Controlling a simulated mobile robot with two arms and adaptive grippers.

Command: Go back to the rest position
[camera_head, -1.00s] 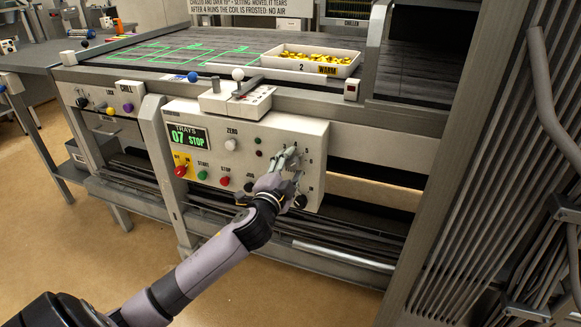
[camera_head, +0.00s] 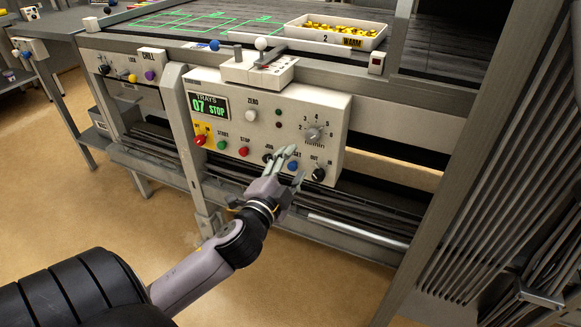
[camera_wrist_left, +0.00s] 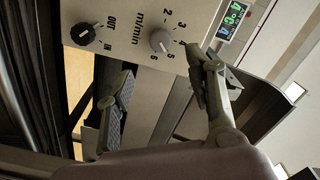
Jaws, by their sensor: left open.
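My left gripper (camera_head: 284,160) is in front of the lower part of the white control panel (camera_head: 228,112) in the head view. Its fingers are apart and empty. In the left wrist view the two fingers (camera_wrist_left: 165,95) stand wide apart with nothing between them. The grey speed dial (camera_wrist_left: 160,40), marked m/min, shows beyond the fingers and clear of them; it also shows in the head view (camera_head: 313,133). The black OUT/IN knob (camera_wrist_left: 82,34) is to its left in the wrist view. My right gripper does not show.
The panel has a display (camera_head: 209,106) reading TRAYS 07 STOP, a green button (camera_head: 222,145) and a red button (camera_head: 244,151). A white tray (camera_head: 335,40) of yellow pieces sits on the conveyor above. A metal rail (camera_head: 360,231) runs below the panel. Open floor lies at lower left.

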